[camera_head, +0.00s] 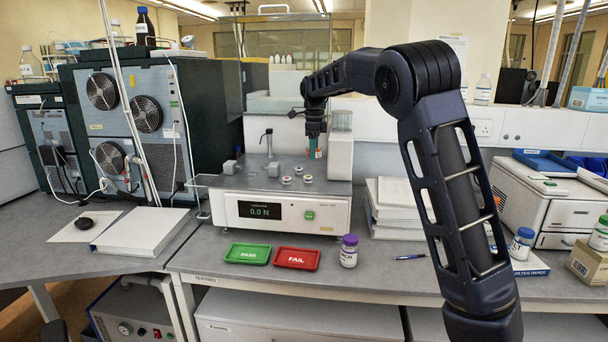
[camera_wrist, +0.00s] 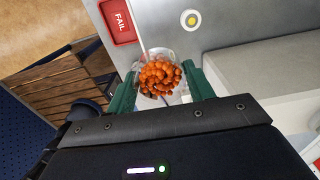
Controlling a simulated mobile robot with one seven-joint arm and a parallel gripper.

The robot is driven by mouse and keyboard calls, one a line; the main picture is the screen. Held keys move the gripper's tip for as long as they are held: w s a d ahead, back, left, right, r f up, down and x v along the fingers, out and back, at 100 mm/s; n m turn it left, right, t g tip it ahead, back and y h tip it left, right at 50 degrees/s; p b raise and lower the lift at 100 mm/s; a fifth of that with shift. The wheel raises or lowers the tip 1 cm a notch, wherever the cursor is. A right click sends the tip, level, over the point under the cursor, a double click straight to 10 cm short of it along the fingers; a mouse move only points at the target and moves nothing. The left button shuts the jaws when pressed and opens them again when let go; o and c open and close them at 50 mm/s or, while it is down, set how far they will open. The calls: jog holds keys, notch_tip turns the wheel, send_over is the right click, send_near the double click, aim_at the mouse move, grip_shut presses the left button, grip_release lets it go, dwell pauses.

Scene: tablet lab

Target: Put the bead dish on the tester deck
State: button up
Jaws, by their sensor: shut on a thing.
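The bead dish (camera_wrist: 158,76) is a pale round dish heaped with orange beads, seen in the wrist view between my two green fingers. My gripper (camera_wrist: 160,88) is shut on it, with a finger on either side of the dish. In the head view my gripper (camera_head: 315,150) hangs over the back right part of the tester deck (camera_head: 262,182). The dish is too small there to make out clearly. The deck is the grey top of a white tester whose display reads 0.0 N. How high the dish is above the deck is hard to tell.
Several small round pieces (camera_head: 298,170) and grey blocks (camera_head: 230,167) stand on the deck. A green PASS tray (camera_head: 247,254), a red FAIL tray (camera_head: 297,259) and a purple-capped bottle (camera_head: 348,251) lie in front. White binders (camera_head: 398,205) are stacked to the right.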

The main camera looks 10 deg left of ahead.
jog(key=shift+s+a, duration=0.25)
jog(key=shift+a, duration=0.6)
notch_tip(320, 180, down, 4)
jog(key=f, duration=0.1)
send_near(314, 170)
jog(key=shift+s+f, duration=0.25)
jog(key=shift+f, duration=1.25)
jog(key=shift+s+f, duration=0.2)
jog(key=shift+f, duration=1.25)
jog(key=shift+w+f, duration=0.2)
jog(key=shift+f, duration=0.15)
jog(key=o, duration=1)
